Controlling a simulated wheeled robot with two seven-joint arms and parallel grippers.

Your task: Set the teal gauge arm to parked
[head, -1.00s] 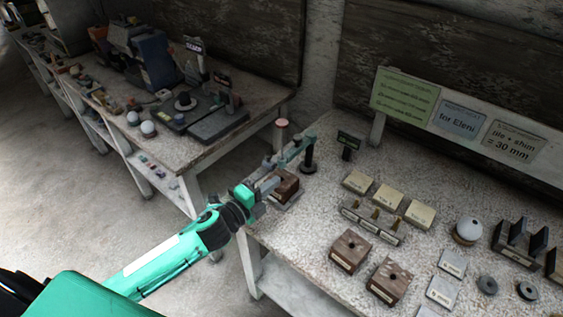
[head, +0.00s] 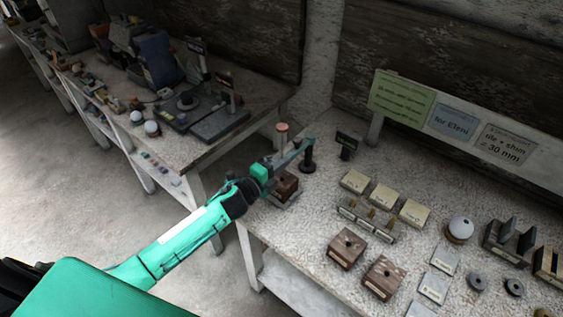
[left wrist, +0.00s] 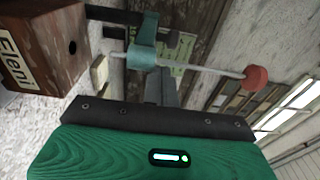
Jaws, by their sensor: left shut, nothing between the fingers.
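The teal gauge arm (head: 298,147) reaches left from a black post (head: 307,160) at the left end of the near bench. A pale rod with a red cap (head: 282,128) stands at its free end. A brown wooden block (head: 286,184) sits below. In the left wrist view the teal arm end (left wrist: 142,46) carries the rod, with its red cap (left wrist: 255,78) at right; the block labelled Eleni (left wrist: 45,40) is at upper left. My left gripper (head: 279,163) is shut and empty, close beside the teal arm; I cannot tell whether they touch. My right gripper is out of view.
A small black sign (head: 346,140) stands right of the post. A sign board (head: 455,122) stands behind. Another bench (head: 262,98) stands at left, across a gap.

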